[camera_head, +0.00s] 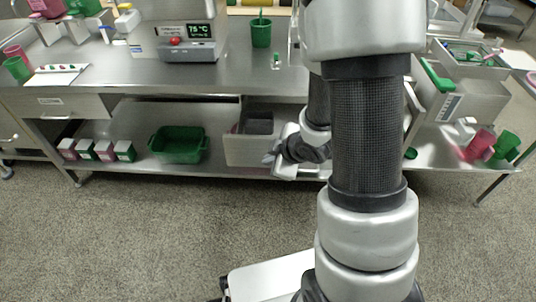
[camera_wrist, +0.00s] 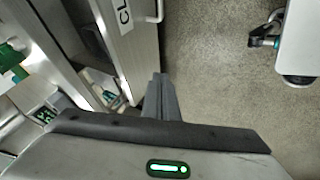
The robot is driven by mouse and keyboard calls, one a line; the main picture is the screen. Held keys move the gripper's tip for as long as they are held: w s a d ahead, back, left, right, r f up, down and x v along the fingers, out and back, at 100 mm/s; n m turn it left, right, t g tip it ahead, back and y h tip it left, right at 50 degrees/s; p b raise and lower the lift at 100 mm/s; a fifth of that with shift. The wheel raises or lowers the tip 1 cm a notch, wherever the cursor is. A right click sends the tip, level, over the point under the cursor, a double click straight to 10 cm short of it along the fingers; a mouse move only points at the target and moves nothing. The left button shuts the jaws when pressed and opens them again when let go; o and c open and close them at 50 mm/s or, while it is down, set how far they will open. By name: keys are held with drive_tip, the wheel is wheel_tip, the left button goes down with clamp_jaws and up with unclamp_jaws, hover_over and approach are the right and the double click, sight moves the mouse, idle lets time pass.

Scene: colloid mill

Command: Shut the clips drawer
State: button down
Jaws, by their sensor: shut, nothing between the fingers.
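The clips drawer (camera_head: 250,151) is pulled out under the middle of the steel bench in the head view, with a grey bin inside it. In the wrist view its steel front (camera_wrist: 133,55) carries a label, cut off by the frame, starting "CL", and a bar handle. My gripper (camera_wrist: 160,78) is shut and empty, with its fingers close to the near end of that front. I cannot tell whether they touch it. In the head view my gripper (camera_head: 272,158) is at the drawer's right end, partly hidden by my arm.
A closed, labelled drawer (camera_head: 75,105) is at the left of the bench. A green tub (camera_head: 179,144) and several small boxes stand on the lower shelf. A green cup (camera_head: 261,32) and a display unit (camera_head: 188,48) stand on top. The floor in front is clear apart from my base.

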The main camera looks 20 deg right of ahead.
drive_tip(key=w+f, duration=0.1)
drive_tip(key=w, duration=0.1)
drive_tip(key=w+f+b, duration=0.1)
drive_tip(key=w+f, duration=0.3)
drive_tip(key=shift+w+a+f+b, duration=0.25)
drive_tip(key=shift+w+a+b, duration=0.05)
drive_tip(key=shift+b, duration=0.1)
drive_tip(key=shift+w+d, duration=0.15)
drive_tip(key=shift+w, duration=0.4)
drive_tip(key=shift+w, duration=0.1)
